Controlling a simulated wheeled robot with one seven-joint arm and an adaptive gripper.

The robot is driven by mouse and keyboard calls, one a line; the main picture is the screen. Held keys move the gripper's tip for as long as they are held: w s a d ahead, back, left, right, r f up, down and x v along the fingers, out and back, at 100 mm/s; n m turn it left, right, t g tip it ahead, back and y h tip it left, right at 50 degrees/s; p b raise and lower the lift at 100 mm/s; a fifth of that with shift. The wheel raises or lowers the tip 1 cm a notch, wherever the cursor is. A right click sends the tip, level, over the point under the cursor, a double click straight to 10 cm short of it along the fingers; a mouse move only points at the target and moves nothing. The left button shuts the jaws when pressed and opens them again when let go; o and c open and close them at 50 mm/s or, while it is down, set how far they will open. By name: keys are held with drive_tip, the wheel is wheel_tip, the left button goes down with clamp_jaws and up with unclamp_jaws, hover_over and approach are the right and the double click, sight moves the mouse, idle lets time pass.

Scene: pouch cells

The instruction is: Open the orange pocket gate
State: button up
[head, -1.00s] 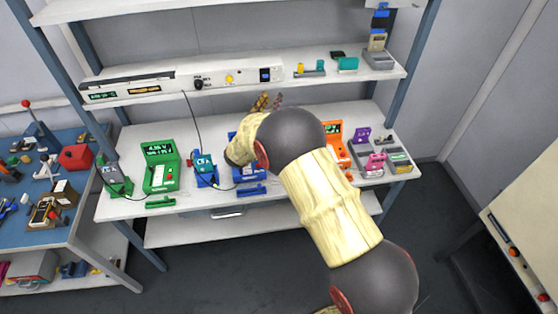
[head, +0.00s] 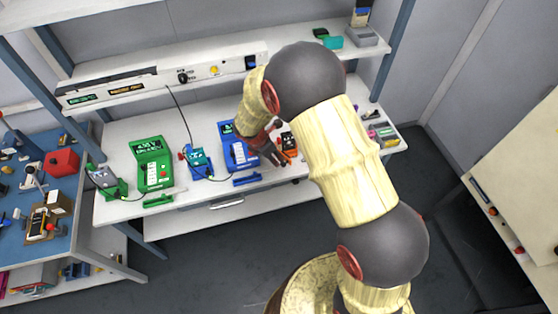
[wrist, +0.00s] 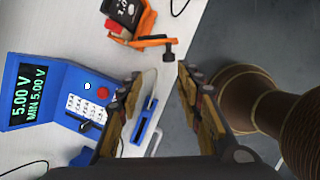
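The orange tester (head: 288,142) stands at the bench's right half, partly hidden by my arm. In the wrist view its orange front bar (wrist: 150,41) lies at the top, with a dark knob (wrist: 168,50) at its right end. A dark block with white markings (wrist: 122,12) sits behind the bar. I take this bar to be the pocket gate; it looks closed across the front, but I cannot be sure. My gripper (wrist: 158,75) is open and empty, its fingertips apart from the orange bar. In the head view my gripper (head: 268,150) is between the blue and orange testers.
A blue tester (wrist: 58,95) reading 5.00 V stands left of my gripper, its blue front bar (wrist: 143,122) below. A green tester (head: 153,163) and a grey tray (head: 384,138) share the white bench (head: 120,208). Open floor lies in front.

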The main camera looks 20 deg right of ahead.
sight(283, 163)
drive_tip(key=shift+h, duration=0.3)
drive_tip(key=x, duration=0.5)
drive_tip(key=s+d+b+x, duration=0.1)
drive_tip(key=x, duration=0.1)
drive_tip(key=shift+d+f, duration=0.1)
drive_tip(key=shift+f, duration=0.2)
drive_tip(key=shift+c, duration=0.8)
drive_tip(key=c, duration=0.8)
